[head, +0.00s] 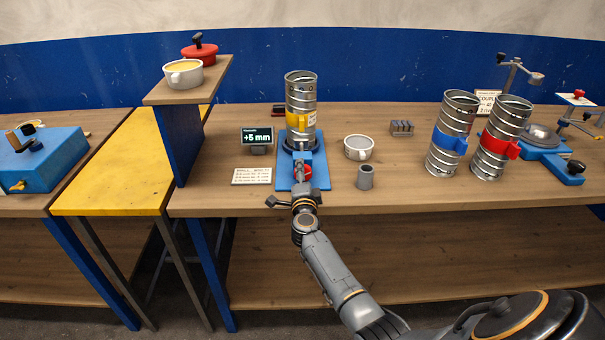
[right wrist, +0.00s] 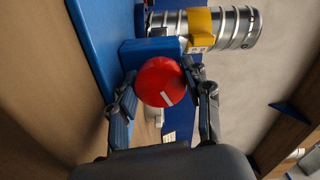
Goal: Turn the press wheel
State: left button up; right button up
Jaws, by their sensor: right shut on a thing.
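The press wheel is a small red round knob (head: 306,172) on the front of the blue press (head: 284,180). It fills the middle of the right wrist view (right wrist: 161,82), with a short white mark on its face. My right gripper (head: 304,186) reaches it from the front. In the wrist view its two fingers (right wrist: 160,92) sit on either side of the wheel, shut on it. A metal spiral duct with a yellow band (head: 301,95) stands upright on the press. A black display (head: 257,136) left of the press reads +5 mm. My left gripper is out of view.
Right of the press are a pale cup (head: 358,148), a grey cylinder (head: 365,177) and a grey block (head: 402,128). Ducts with blue (head: 452,135) and red (head: 500,140) bands stand farther right. A printed card (head: 251,176) lies left of the press.

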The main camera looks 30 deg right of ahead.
jog(key=m, duration=0.3)
jog(key=shift+f+m, duration=0.1)
jog(key=shift+m, duration=0.3)
jog(key=m+b, duration=0.1)
jog(key=m, duration=0.3)
jog(key=shift+m, duration=0.3)
jog(key=m, duration=0.4)
jog(key=shift+b, duration=0.35)
jog(key=shift+m, duration=2.2)
jog(key=o, duration=1.2)
jog(key=shift+c, duration=0.2)
